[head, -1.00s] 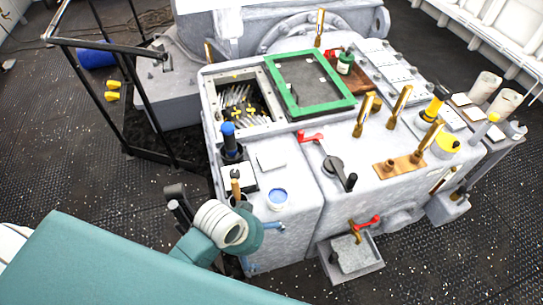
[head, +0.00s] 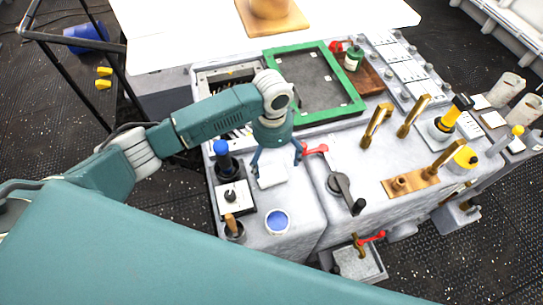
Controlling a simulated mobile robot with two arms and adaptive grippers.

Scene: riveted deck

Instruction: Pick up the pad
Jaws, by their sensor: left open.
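A small white square pad (head: 271,178) lies flat on the grey machine top, left of the black crank handle. My left gripper (head: 277,162) points down over the far edge of the pad. Its two blue-grey fingers are spread apart, one near the pad's left side and one beyond its right side near the red lever. I see nothing between the fingers. Whether the fingertips touch the surface I cannot tell. My right gripper is not in view.
A blue-topped black knob (head: 222,158) stands left of the pad, and a cup with blue contents (head: 277,221) in front. A red lever (head: 315,149) and black crank (head: 340,186) lie to the right. A green frame (head: 345,112) is behind.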

